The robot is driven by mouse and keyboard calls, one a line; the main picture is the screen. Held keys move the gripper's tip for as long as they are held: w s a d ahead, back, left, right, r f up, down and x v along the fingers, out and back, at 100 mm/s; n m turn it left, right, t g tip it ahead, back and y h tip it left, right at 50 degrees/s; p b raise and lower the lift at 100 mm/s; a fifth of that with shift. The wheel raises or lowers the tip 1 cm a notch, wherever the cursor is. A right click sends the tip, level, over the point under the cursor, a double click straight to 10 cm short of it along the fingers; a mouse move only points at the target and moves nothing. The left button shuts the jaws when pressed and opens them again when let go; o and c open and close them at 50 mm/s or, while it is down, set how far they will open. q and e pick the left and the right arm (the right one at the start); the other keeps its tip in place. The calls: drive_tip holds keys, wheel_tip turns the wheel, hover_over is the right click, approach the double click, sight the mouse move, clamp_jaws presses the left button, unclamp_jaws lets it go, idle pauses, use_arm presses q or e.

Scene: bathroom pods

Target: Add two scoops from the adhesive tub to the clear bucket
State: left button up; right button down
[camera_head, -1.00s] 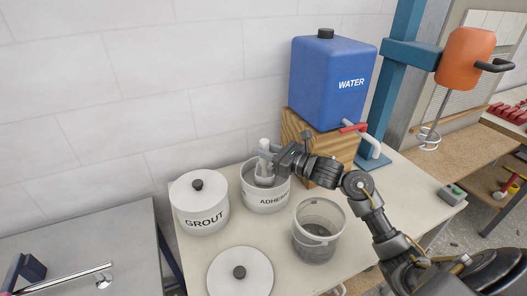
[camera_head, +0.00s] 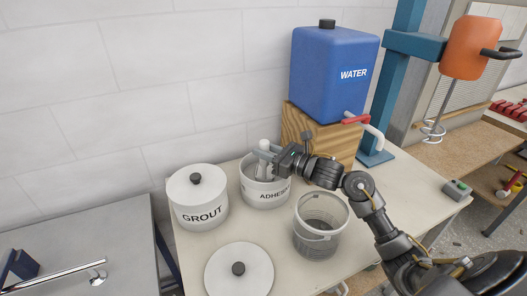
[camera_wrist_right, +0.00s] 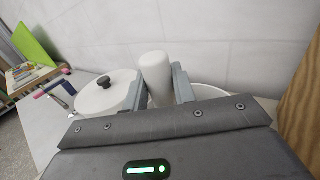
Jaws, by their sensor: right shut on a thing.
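The adhesive tub (camera_head: 268,197) stands open on the table, with its contents mostly hidden. My right gripper (camera_head: 264,153) is over the tub, shut on a pale upright handle (camera_head: 263,146), likely the scoop's. The handle also shows between the fingers in the right wrist view (camera_wrist_right: 155,70). The scoop's lower end is down inside the tub and hard to make out. The clear bucket (camera_head: 320,240) stands in front and to the right of the tub, with grey matter low inside. My left gripper is not in view.
The lidded grout tub (camera_head: 200,212) stands left of the adhesive tub. A loose white lid (camera_head: 238,284) lies at the front. The blue water container (camera_head: 332,75) sits on a wooden block (camera_head: 300,125) behind, its tap jutting right. An orange mixer (camera_head: 466,48) hangs at right.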

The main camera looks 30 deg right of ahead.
drive_tip(key=shift+r, duration=0.1)
idle(0.4)
drive_tip(key=shift+r+p, duration=2.95)
drive_tip(key=shift+r, duration=2.7)
